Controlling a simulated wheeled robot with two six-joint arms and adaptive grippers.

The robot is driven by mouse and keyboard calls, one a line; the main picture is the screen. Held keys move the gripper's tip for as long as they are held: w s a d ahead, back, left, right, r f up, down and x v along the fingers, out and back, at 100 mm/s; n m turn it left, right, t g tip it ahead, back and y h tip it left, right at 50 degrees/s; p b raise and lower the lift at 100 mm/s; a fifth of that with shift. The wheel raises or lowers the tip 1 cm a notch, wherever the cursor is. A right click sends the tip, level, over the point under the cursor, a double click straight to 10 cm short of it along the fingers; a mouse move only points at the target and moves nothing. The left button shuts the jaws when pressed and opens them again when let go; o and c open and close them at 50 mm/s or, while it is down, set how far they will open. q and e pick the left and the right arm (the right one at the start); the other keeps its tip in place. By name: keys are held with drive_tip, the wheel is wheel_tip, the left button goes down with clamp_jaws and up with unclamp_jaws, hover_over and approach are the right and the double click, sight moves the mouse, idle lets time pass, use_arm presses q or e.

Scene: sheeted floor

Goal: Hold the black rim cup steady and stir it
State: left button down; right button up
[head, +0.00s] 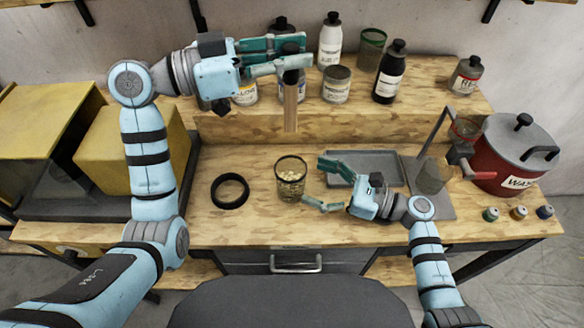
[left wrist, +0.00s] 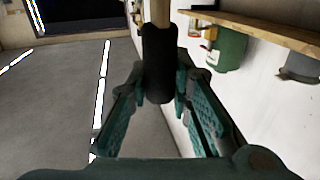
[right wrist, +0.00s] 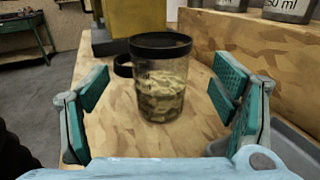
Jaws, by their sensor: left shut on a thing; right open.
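The black rim cup (head: 290,182) is a clear cup with pale, chunky contents, standing upright on the wooden bench. In the right wrist view the cup (right wrist: 160,90) is centred ahead, between the lines of the fingers. My right gripper (head: 324,184) is open to the right of the cup, its fingers apart and not visibly touching it. My left gripper (head: 294,60) is raised over the back shelf and shut on the black handle of a wooden stirring stick (head: 291,108). The stick hangs down behind the cup. The black handle (left wrist: 159,65) also shows in the left wrist view.
A black ring (head: 230,191) lies left of the cup. A grey tray (head: 365,168) is behind my right gripper. A red pot (head: 497,160) stands at the right. Bottles and jars, including a white bottle (head: 330,45), line the raised shelf.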

sight(278, 168)
drive_tip(key=x, duration=0.6)
drive_tip(key=shift+r, duration=0.3)
use_arm(q)
drive_tip(key=shift+a, duration=0.15)
use_arm(e)
drive_tip(key=shift+w+a, duration=0.2)
drive_tip(key=shift+a, duration=0.25)
use_arm(q)
drive_tip(key=shift+d, duration=0.2)
use_arm(e)
drive_tip(key=shift+d, duration=0.15)
drive_tip(key=shift+c, duration=1.2)
drive_tip(key=c, duration=1)
use_arm(q)
drive_tip(key=c, duration=2)
unclamp_jaws()
use_arm(e)
drive_tip(key=shift+c, duration=1)
use_arm(q)
clamp_jaws()
wheel_tip(278, 168, down, 21)
drive_tip(key=shift+a, duration=0.15)
